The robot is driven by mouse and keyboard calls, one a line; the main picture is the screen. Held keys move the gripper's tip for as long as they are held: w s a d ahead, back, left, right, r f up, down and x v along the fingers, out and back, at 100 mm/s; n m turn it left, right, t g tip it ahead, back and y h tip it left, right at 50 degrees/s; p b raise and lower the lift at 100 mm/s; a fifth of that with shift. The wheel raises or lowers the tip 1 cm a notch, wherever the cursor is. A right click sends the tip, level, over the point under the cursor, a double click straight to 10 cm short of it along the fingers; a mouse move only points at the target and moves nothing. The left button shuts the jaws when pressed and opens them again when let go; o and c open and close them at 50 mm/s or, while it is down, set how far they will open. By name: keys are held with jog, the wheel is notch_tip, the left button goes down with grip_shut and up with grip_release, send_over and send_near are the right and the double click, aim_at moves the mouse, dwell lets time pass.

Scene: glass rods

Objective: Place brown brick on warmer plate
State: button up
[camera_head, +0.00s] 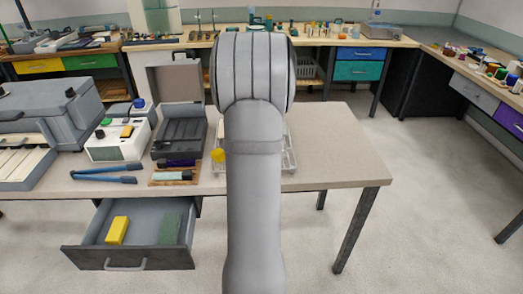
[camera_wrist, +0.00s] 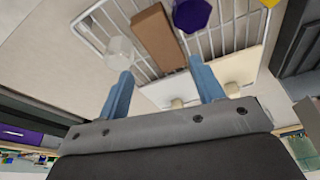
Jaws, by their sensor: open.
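The brown brick (camera_wrist: 158,38) lies in a white wire rack (camera_wrist: 92,22) in the wrist view. My gripper (camera_wrist: 161,66) is open, with its two blue fingers apart. The brick is beyond the fingertips, between their lines, with nothing held. In the head view my arm hides the gripper and the brick; only the edge of the rack (camera_head: 290,160) shows. A white box-shaped device (camera_head: 105,153) with green and yellow pieces on top stands on the table at left; I cannot tell whether it is the warmer.
A pale hexagonal piece (camera_wrist: 118,50) and a purple piece (camera_wrist: 192,14) flank the brick. An open grey case (camera_head: 180,130) stands left of my arm. Blue tongs (camera_head: 103,174) lie near the front edge. An open drawer (camera_head: 130,240) holds yellow and green blocks. The table's right side is clear.

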jog(key=x, duration=0.9)
jog(key=shift+w+a, duration=0.1)
jog(key=shift+a, duration=0.05)
jog(key=c, duration=1)
jog(key=shift+r, duration=0.2)
jog(key=shift+c, duration=0.2)
notch_tip(320, 180, up, 4)
jog(key=shift+r, duration=0.1)
jog(key=s+d+r, duration=0.6)
jog(key=d, duration=0.3)
jog(key=shift+s+d+r, duration=0.25)
jog(key=shift+s+d, duration=0.05)
jog(key=shift+s, duration=0.1)
